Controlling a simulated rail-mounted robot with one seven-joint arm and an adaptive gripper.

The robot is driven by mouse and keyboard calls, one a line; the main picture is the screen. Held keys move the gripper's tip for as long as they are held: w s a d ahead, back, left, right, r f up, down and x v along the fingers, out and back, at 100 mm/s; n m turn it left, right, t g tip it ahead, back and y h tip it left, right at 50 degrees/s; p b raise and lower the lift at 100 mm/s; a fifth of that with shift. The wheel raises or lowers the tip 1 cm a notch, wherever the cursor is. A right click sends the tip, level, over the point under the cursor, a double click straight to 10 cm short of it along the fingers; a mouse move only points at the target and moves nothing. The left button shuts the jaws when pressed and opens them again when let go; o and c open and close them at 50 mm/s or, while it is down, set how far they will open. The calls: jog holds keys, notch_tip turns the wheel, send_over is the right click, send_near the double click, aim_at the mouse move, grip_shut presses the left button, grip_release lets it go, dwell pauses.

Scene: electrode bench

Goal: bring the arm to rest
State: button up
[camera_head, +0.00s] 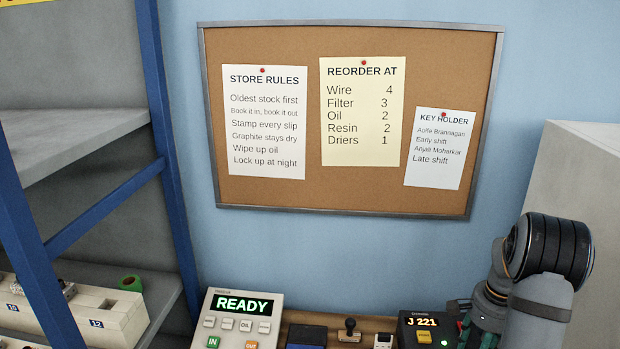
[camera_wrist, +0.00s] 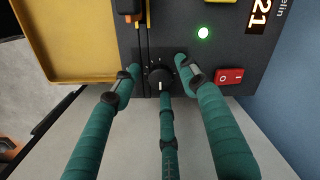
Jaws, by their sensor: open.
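My gripper shows in the wrist view (camera_wrist: 160,78) with its teal fingers spread open and nothing held between them. The fingertips are at a black dial (camera_wrist: 161,79) on the front of a dark device; whether they touch it I cannot tell. In the head view my gripper (camera_head: 481,322) is at the lower right, beside the dark device (camera_head: 408,333) with the "J 221" display. The fingertips are hidden there. My arm rises to the right of it, bent, in front of a pale cabinet.
The device has a red switch (camera_wrist: 229,76), a lit green lamp (camera_wrist: 203,32) and a yellow tray (camera_wrist: 70,45). A console (camera_head: 236,318) reading "READY" stands left, with a small joystick (camera_head: 349,328) between. A blue-framed shelf (camera_head: 118,205) and a cork noticeboard (camera_head: 270,194) stand behind.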

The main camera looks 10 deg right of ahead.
jog(key=m+p, duration=0.1)
jog(key=m, duration=0.3)
jog(key=shift+r+m, duration=0.1)
jog(key=shift+m, duration=0.2)
jog(key=m, duration=0.3)
jog(key=shift+m+p, duration=0.3)
jog(key=shift+p, duration=0.1)
dwell(1.1)
notch_tip(320, 180, up, 10)
jog(key=n+p, duration=0.2)
jog(key=n, duration=0.3)
notch_tip(320, 180, down, 10)
jog(key=shift+f+p, duration=0.1)
jog(key=shift+p, duration=0.35)
jog(key=shift+c, duration=1.3)
